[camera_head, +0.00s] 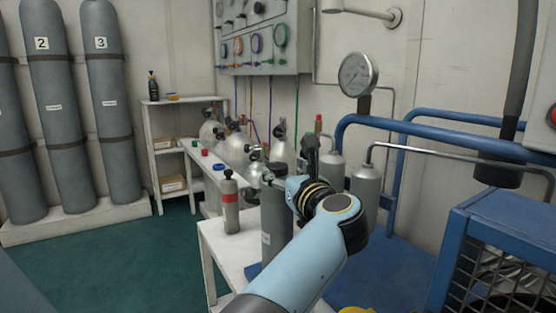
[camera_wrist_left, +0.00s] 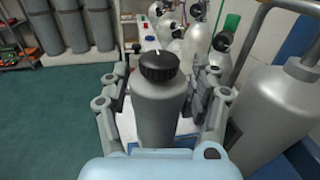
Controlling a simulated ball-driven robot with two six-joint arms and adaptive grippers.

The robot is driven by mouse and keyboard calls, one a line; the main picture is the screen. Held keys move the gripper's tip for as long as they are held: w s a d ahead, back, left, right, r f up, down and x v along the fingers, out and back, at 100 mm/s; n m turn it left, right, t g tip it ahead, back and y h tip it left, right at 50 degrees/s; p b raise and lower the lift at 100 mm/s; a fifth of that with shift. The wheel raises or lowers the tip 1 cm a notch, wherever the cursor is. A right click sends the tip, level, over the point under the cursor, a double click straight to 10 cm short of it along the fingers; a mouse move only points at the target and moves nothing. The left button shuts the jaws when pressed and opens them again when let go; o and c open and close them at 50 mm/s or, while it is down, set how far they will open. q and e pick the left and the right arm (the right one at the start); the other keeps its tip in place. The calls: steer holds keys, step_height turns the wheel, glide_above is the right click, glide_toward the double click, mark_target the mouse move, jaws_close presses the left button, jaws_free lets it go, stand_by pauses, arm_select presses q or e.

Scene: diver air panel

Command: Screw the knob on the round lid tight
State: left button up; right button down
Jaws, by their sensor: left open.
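A grey bottle (camera_wrist_left: 158,110) stands upright in the left wrist view. A black ribbed round cap (camera_wrist_left: 158,67) with a short white mark sits on its top; I cannot make out a separate knob and lid. The fingers of my left gripper (camera_wrist_left: 162,88) stand apart on both sides of the bottle, open, just below the cap. In the head view the same grey bottle (camera_head: 275,220) stands on the white table's near end, with my left gripper (camera_head: 287,181) at its upper part, partly hiding it. My right gripper is not in view.
A smaller grey bottle with a red band (camera_head: 231,208) stands left on the white table (camera_head: 215,240). Silver cylinders (camera_head: 365,185) stand close behind and right. Blue pipes (camera_head: 410,128) and a blue cage (camera_head: 500,220) are at the right. Green floor (camera_head: 120,265) is clear at the left.

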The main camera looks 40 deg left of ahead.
mark_target(272, 163)
arm_select(q)
steer(key=x, duration=0.9)
steer(key=shift+b, duration=0.35)
steer(key=shift+f, duration=0.1)
steer(key=c, duration=1.2)
jaws_close()
steer(key=shift+s+f, duration=0.1)
steer(key=shift+f, duration=0.1)
